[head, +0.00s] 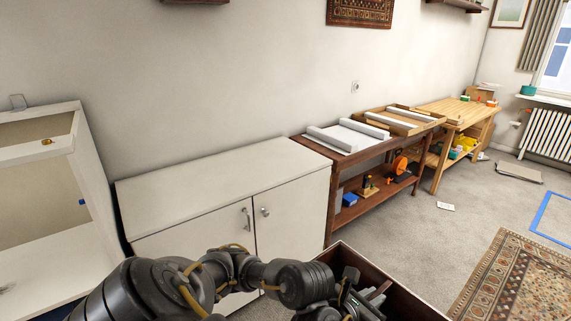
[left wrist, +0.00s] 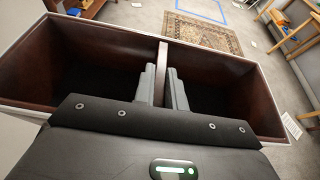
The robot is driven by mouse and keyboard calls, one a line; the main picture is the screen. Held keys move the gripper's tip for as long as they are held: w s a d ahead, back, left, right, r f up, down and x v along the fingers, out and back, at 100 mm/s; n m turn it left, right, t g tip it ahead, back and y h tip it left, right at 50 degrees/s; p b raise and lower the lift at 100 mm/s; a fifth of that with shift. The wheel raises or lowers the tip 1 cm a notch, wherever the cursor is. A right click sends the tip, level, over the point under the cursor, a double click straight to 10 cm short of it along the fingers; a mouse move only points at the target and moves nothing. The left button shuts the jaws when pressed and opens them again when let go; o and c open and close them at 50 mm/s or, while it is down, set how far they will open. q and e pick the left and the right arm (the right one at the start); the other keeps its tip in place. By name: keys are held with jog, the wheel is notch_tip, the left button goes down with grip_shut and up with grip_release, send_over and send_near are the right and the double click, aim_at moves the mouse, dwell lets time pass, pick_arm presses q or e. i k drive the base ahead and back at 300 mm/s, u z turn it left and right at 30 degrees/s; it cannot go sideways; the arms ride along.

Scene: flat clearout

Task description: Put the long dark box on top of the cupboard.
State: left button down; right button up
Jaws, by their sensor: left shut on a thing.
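The long dark box (head: 408,300) is open-topped, with dark brown walls and a divider across its middle. It lies at the bottom of the head view, in front of the cupboard's right end, and fills much of the left wrist view (left wrist: 225,75). My left gripper (left wrist: 161,86) is shut on the box's divider (left wrist: 162,54); it also shows in the head view (head: 362,298). The white cupboard (head: 225,188) has two doors and a bare, flat top. The box's underside is hidden. My right gripper is not in view.
A white open cabinet (head: 75,160) stands left of the cupboard. A brown table (head: 350,155) with trays stands close on its right, and a wooden workbench (head: 460,110) lies beyond. A patterned rug (head: 515,280) and clear carpet (head: 430,225) are on the right.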

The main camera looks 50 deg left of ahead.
aim_at(234, 169)
jog(key=u, duration=0.1)
jog(key=i, duration=1.4)
jog(key=u, duration=1.3)
jog(key=i, duration=0.75)
jog(key=u, duration=0.85)
